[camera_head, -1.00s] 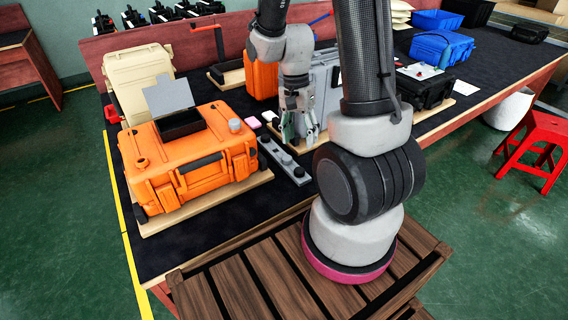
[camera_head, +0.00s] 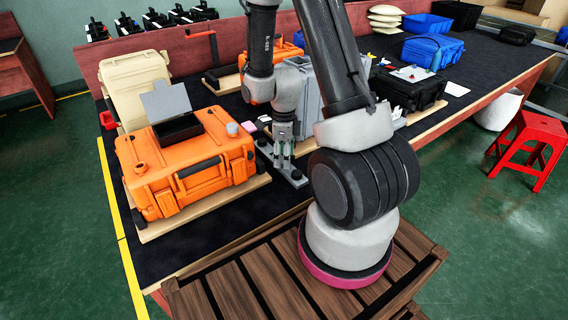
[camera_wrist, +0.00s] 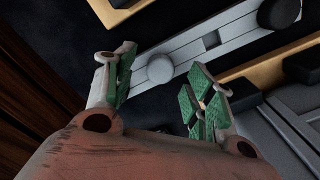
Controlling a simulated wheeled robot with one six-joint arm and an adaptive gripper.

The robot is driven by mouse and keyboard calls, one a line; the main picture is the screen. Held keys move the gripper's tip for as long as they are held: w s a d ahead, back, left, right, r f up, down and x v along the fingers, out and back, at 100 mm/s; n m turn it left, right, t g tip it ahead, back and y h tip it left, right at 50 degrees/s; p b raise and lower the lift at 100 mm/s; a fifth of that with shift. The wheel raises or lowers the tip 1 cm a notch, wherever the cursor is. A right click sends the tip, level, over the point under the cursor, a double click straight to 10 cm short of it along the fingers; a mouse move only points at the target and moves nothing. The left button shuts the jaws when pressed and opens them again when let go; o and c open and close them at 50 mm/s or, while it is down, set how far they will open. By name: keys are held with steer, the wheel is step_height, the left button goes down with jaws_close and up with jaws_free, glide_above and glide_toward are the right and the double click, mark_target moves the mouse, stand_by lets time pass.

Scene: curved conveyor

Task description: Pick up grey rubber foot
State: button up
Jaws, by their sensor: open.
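A grey round foot (camera_wrist: 160,68) sits on a long light-grey bar (camera_wrist: 205,42) in the wrist view. A black round knob (camera_wrist: 278,12) is at the bar's far end. My gripper (camera_wrist: 165,85) is open, with its green finger pads to the left and right of the grey foot; I cannot tell whether they touch it. In the head view my gripper (camera_head: 283,150) is low over the bar (camera_head: 296,178), which lies on the dark tabletop and is partly hidden by the fingers. The foot is not clear there. Another grey round piece (camera_head: 232,129) is on top of the orange case.
The orange case (camera_head: 185,165) stands left of the bar on a wooden board (camera_head: 205,207). A grey case (camera_head: 308,98) is close behind and right of my gripper. A black case (camera_head: 412,90) is further right.

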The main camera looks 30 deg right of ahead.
steer(key=shift+f, duration=0.8)
steer(key=c, duration=0.9)
steer(key=shift+o, duration=0.2)
steer(key=shift+r, duration=6.8)
steer(key=shift+s, duration=0.1)
